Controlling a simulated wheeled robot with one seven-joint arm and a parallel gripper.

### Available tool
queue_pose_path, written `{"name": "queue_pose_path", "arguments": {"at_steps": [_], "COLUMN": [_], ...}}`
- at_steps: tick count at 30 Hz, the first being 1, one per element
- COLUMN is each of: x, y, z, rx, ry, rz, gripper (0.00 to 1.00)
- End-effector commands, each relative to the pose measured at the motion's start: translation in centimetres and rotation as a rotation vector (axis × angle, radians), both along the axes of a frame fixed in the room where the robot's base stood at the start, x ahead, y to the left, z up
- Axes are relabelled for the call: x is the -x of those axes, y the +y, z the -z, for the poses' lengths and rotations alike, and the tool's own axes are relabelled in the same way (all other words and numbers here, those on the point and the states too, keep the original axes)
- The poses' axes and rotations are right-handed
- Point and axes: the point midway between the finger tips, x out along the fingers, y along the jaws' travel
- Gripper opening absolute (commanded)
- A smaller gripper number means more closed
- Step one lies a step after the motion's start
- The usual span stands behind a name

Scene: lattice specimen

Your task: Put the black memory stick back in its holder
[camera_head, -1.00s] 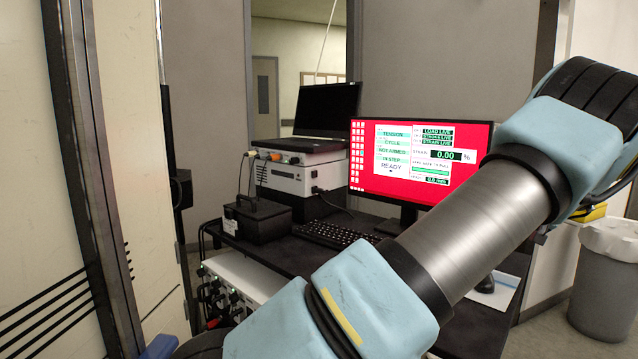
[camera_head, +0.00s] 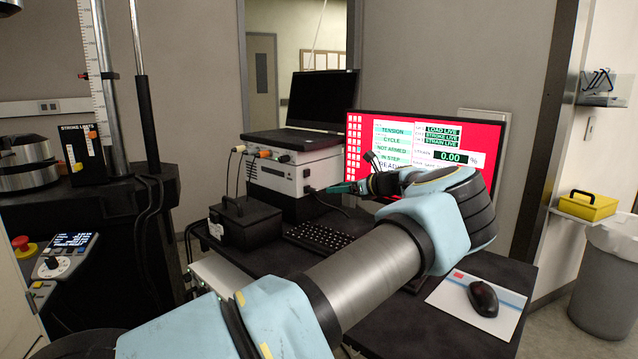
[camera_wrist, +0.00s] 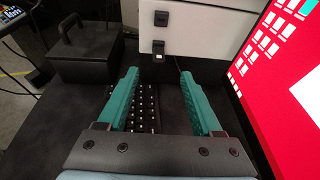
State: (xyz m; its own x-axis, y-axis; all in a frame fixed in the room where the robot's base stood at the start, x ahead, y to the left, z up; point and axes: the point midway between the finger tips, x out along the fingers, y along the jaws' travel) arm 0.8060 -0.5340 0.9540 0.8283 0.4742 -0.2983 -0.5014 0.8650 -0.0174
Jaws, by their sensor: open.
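My gripper (camera_head: 343,187) is open and empty, its teal fingers pointing at the front of the white instrument box (camera_head: 290,178). In the wrist view my gripper (camera_wrist: 158,76) spans a gap above the keyboard. A small black piece with a pale end, which looks like the memory stick (camera_wrist: 158,49), is at the lower edge of the white box (camera_wrist: 205,30), ahead of the gap and apart from the fingers. A black square fitting (camera_wrist: 162,18) sits above it on the box face. I cannot tell which part is the holder.
A black case with a handle (camera_head: 245,220) stands left of the keyboard (camera_head: 320,238). The red monitor (camera_head: 415,150) is close on the gripper's right. A laptop (camera_head: 322,100) sits on the white box. A mouse (camera_head: 483,298) lies on a pad at the desk's right.

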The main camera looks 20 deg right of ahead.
Motion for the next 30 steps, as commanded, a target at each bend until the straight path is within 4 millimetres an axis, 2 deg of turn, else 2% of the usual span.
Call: {"name": "queue_pose_path", "arguments": {"at_steps": [5,15,21,30], "x": [-1.0,-5.8,-8.0,-9.0], "y": [0.6,3.4,4.6,5.2], "z": [0.2,1.9,2.7,3.2], "rx": [-0.021,-0.019,-0.019,-0.017], "ry": [0.006,0.007,0.005,0.007], "rz": [0.005,0.003,0.004,0.005], "gripper": [0.67,0.67,0.67,0.67]}}
